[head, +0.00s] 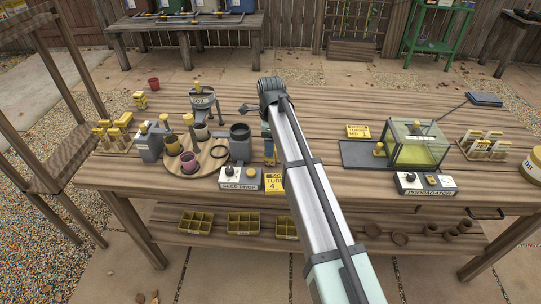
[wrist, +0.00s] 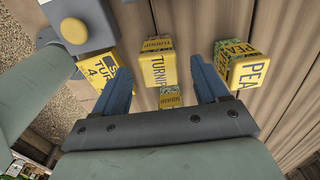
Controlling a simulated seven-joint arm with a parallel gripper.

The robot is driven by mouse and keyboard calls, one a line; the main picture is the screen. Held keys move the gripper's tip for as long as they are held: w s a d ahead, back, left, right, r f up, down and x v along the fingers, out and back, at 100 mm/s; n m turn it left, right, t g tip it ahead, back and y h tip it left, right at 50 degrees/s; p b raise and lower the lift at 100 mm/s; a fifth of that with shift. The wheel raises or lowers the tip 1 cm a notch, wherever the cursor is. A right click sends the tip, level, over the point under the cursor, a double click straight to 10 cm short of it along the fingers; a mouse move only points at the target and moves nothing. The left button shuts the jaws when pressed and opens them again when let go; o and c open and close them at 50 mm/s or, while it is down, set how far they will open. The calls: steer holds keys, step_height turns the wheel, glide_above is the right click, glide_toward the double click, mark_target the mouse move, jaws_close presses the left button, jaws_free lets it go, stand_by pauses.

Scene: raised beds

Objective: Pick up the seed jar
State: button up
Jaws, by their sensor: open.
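My gripper (wrist: 158,64) is open in the wrist view, with its two blue fingers apart. A yellow container labelled TURNIP (wrist: 157,68) shows between the fingertips; I cannot tell its distance from them. A smaller yellow-labelled container (wrist: 171,98) shows between the fingers, nearer the palm. A yellow container labelled PEA, its last letters cut or unclear (wrist: 246,72), is just right of the right finger. I cannot tell for certain which is the seed jar.
A round wooden board (head: 217,158) with cups stands to the left. A glass-sided box (head: 418,145) stands to the right on the bench (head: 330,110).

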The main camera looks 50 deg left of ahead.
step_height(320, 180, down, 4)
steer(key=shift+d+f, duration=0.1)
steer(key=shift+f, duration=0.05)
steer(key=c, duration=1.1)
